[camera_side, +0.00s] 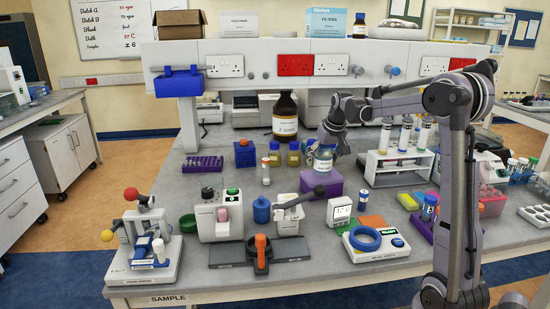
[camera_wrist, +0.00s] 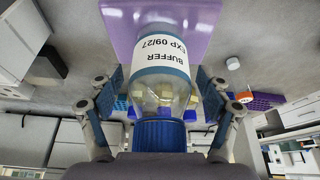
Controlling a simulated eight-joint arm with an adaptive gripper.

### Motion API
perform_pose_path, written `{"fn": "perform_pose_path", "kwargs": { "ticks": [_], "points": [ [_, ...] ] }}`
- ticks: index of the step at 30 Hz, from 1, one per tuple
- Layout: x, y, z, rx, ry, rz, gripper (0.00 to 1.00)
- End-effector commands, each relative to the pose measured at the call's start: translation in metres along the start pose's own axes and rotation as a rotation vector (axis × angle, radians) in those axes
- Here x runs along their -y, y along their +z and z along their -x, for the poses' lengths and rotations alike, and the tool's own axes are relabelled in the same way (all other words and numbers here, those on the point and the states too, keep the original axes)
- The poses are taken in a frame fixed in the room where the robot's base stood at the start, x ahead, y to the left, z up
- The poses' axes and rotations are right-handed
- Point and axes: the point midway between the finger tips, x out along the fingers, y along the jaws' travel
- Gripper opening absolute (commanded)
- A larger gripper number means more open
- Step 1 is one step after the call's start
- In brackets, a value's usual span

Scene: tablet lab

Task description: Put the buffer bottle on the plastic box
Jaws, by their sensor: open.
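The buffer bottle (camera_side: 323,160) is clear with a white label and a blue cap. It stands upright on the purple plastic box (camera_side: 328,187), seemingly touching its top. In the wrist view the bottle (camera_wrist: 163,62) shows its label, "BUFFER EXP 09/27", with the purple box (camera_wrist: 118,22) behind its base. My gripper (camera_side: 333,138) is over the bottle's top and hides the cap in the side view. In the wrist view my gripper's fingers (camera_wrist: 160,108) are open, one on each side of the bottle, with gaps visible beside it.
A white rack of tubes (camera_side: 399,166) stands close on the right. A lever device (camera_side: 289,218) is in front left.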

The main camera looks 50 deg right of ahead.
Motion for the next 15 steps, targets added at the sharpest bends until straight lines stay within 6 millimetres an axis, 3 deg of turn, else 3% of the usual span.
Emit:
{"fn": "perform_pose_path", "kwargs": {
  "ticks": [7, 15],
  "points": [
    [0.0, -0.001, 0.017, 0.0, 0.0, 0.0, 0.78],
    [0.0, -0.001, 0.07, 0.0, 0.0, 0.0, 0.78]
  ]
}}
